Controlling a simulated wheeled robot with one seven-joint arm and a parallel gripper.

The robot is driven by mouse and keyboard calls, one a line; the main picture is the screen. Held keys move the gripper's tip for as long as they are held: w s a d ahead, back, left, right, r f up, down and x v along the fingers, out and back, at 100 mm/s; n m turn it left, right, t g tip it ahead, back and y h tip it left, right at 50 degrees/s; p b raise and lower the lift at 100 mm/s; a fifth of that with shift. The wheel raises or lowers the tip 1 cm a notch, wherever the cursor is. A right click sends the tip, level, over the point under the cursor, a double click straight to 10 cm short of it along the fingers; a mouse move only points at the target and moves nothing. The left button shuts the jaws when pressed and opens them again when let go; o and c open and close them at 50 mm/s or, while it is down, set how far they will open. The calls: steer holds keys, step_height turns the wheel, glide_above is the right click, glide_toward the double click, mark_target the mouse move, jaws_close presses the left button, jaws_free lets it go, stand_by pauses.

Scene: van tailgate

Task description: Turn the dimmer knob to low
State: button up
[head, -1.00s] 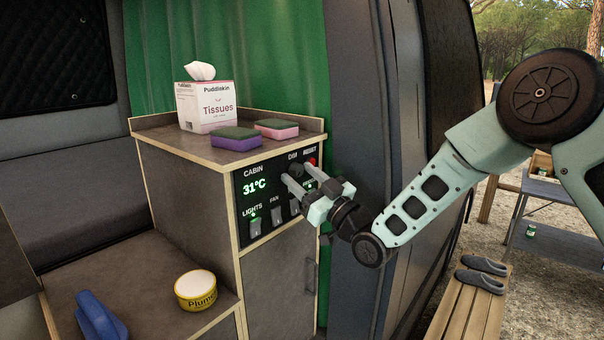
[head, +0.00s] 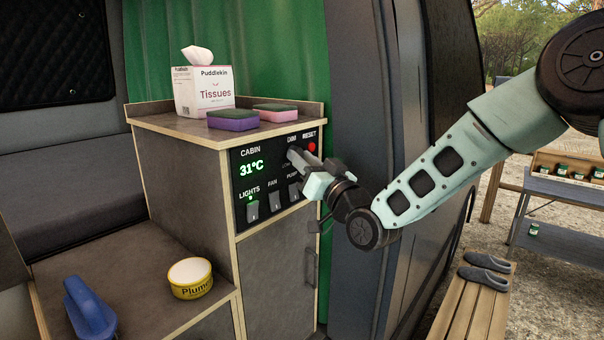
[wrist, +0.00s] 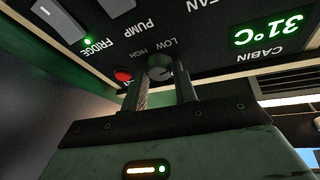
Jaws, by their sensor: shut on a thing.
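The dimmer knob (wrist: 160,68) is a small round grey knob on the black control panel (head: 240,190), under the DIM label. In the wrist view, which shows the panel upside down, LOW and HIGH are printed beside it. My gripper (head: 292,155) reaches the panel from the right. In the wrist view its two fingers (wrist: 163,82) stand on either side of the knob and are shut on it. In the head view the fingers mostly hide the knob. I cannot tell which label its pointer faces.
A red reset button (head: 312,147) sits close to the knob. Switches for lights (head: 252,211), fan (head: 274,201) and pump are below. A tissue box (head: 204,92) and two sponges (head: 233,120) stand on the cabinet top. A yellow tin (head: 190,279) is on the lower surface.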

steer(key=shift+s+a+m, duration=0.4)
steer(key=shift+s+a, duration=0.1)
steer(key=shift+a, duration=0.1)
steer(key=shift+r, duration=0.1)
steer(key=o, duration=1)
steer(key=shift+a+r, duration=0.1)
steer(key=shift+c, duration=0.2)
steer(key=shift+w, duration=0.1)
steer(key=shift+d+h, duration=0.25)
steer(key=shift+h, duration=0.05)
steer(key=shift+d, duration=0.1)
steer(key=b+v, duration=0.6)
steer(key=v, duration=1.1)
steer(key=shift+s+a, duration=0.2)
steer(key=shift+s, duration=0.2)
